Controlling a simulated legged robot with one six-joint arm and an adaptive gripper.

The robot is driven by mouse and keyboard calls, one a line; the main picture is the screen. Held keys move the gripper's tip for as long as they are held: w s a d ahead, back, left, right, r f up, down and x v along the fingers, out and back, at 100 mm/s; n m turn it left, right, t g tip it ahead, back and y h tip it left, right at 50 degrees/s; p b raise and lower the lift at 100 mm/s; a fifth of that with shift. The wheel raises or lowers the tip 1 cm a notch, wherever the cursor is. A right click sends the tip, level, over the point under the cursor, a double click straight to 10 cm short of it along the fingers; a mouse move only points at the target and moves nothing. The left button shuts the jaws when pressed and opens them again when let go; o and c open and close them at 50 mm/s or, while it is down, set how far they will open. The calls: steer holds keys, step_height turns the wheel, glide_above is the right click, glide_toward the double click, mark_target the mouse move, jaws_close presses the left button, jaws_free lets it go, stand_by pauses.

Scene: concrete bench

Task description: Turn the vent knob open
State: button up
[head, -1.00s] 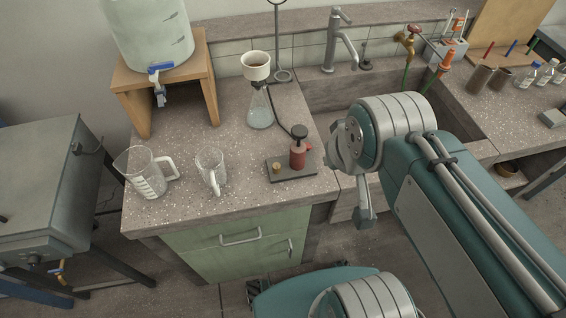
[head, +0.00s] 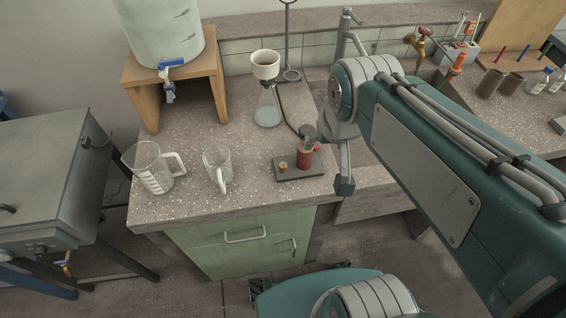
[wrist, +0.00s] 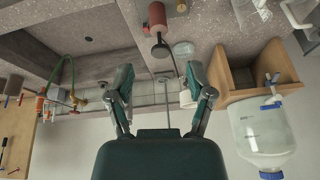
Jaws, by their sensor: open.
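The pump unit is a red cylinder (head: 304,158) with a dark round cap, on a dark base plate (head: 300,178) near the bench's front edge. A small brass knob (head: 283,167), which looks like the vent knob, stands on the plate left of the cylinder. In the wrist view the red cylinder (wrist: 157,14) is at the top, with the brass knob (wrist: 181,6) beside it at the edge. My gripper (wrist: 160,68) is open and empty, its fingers spread apart, clear of the knob. In the head view my wrist is just right of the cylinder; the fingers are mostly hidden.
A flask with a funnel (head: 267,100) stands behind the pump, joined by a dark hose. A wooden stand (head: 137,92) holds a large water container (head: 165,35). The sink lies to the right.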

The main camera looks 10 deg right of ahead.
steer(key=w+a+f+m+g, duration=0.2)
steer(key=w+f, duration=0.3)
steer(key=w, duration=0.3)
steer(key=m+g, duration=0.2)
glide_above(283, 165)
step_height(283, 165, down, 8)
steer(key=f, duration=0.1)
step_height(283, 165, down, 10)
steer(key=shift+f, duration=0.2)
jaws_close()
